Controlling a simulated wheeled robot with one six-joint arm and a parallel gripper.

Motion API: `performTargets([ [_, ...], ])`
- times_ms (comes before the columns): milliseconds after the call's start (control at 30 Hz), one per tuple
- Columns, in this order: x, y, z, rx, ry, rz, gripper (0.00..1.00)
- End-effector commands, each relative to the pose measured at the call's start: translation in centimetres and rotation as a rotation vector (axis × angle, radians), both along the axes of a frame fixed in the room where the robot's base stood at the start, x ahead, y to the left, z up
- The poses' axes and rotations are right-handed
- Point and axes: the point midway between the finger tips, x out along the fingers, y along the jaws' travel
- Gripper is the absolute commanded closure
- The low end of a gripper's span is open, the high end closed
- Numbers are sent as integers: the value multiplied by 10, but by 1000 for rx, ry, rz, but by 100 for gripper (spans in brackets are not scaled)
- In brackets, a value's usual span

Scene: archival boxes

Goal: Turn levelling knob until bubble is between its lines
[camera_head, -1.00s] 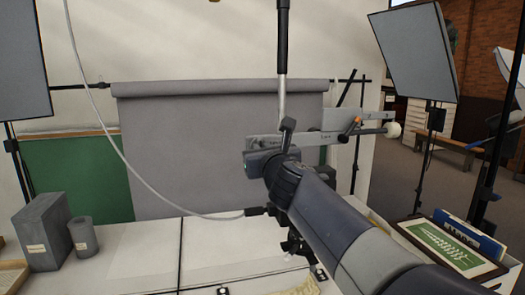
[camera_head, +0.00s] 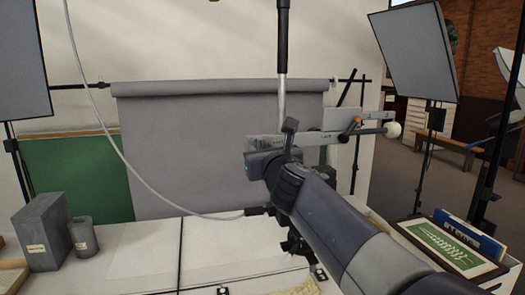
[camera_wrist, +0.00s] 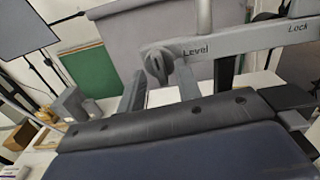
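The levelling knob (camera_wrist: 158,64) is a grey winged knob beside the word "Level" on a pale metal bar (camera_wrist: 255,42) in the wrist view. My gripper (camera_wrist: 182,68) has its two dark fingers apart just below the bar, with the knob near the left finger and a grey piece hanging between them. I cannot tell whether either finger touches the knob. In the head view the bar (camera_head: 340,137) extends right behind my arm, which hides the knob and fingertips. I cannot make out the bubble or its lines in either view.
The word "Lock" marks the bar's right end. A vertical post (camera_head: 283,45) rises above the bar. A cable (camera_head: 115,148) loops down at left. A framed picture (camera_head: 450,243) lies at right.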

Motion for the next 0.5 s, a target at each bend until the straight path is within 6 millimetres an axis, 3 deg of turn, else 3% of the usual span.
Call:
performTargets([
  [500,-80,-23,1,1,-1,0,67],
])
